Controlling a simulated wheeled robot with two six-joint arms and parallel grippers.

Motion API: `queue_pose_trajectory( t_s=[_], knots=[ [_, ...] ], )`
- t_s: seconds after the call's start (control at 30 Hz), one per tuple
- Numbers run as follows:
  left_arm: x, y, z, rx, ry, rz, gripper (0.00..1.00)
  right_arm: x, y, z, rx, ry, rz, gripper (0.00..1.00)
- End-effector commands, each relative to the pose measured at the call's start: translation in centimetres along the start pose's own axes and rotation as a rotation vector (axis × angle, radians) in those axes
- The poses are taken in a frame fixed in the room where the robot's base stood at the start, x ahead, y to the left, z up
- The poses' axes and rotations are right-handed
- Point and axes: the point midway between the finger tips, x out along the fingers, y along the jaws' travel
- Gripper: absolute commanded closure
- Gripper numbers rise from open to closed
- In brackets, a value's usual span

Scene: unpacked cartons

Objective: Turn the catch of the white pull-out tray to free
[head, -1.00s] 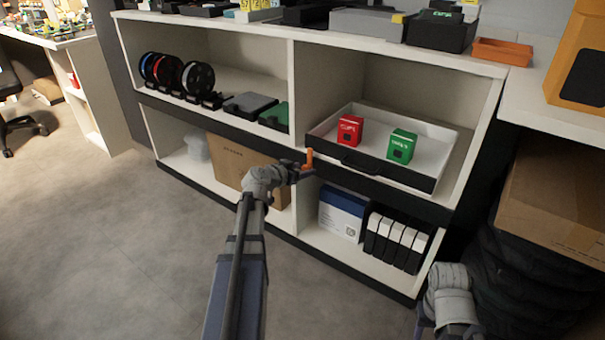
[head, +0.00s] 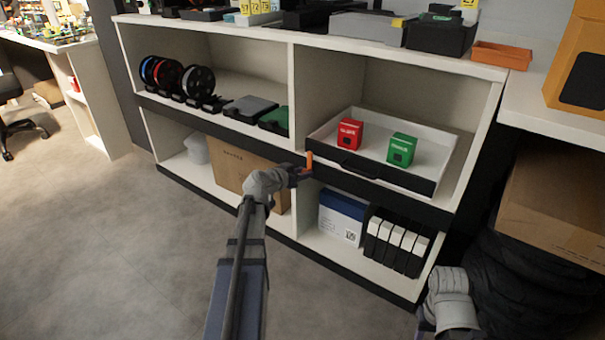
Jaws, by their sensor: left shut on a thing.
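The white pull-out tray (head: 424,176) with a black front sits in the upper right bay of the shelf unit. It stands a little proud of the bay and holds a red box (head: 349,134) and a green box (head: 401,150). The orange catch (head: 309,160) is on the black rail, left of the tray front, and its visible part stands upright. My left gripper (head: 303,174) is shut on the catch and hides its lower part. My right arm shows only as grey wrist links at the lower right; its fingers are not visible.
Below the tray, the lower right bay holds a blue and white box (head: 342,216) and several black and white binders (head: 397,242). A cardboard box (head: 236,168) stands in the lower left bay. A large carton (head: 550,205) is at the right. The floor at left is clear.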

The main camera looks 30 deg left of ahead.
Motion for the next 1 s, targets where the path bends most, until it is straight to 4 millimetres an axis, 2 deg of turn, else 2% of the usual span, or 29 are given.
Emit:
queue_pose_trajectory(
  t_s=[0.27, 0.47, 1.0],
  knots=[
    [0.0, -0.1, 0.1, -0.022, 0.0, 0.009, 1.0, 0.1, 0.0, 0.0, 0.0, 0.0, 0.0, 0.5],
    [0.1, -0.3, 0.2, -0.114, 0.0, 0.047, 1.0, 0.2, 0.0, 0.0, 0.0, 0.0, 0.0, 0.5],
    [0.2, -0.7, 0.6, -0.572, 0.0, 0.238, 1.0, 2.2, -0.2, -0.1, 0.0, 0.001, 0.0, 0.5]
  ],
)
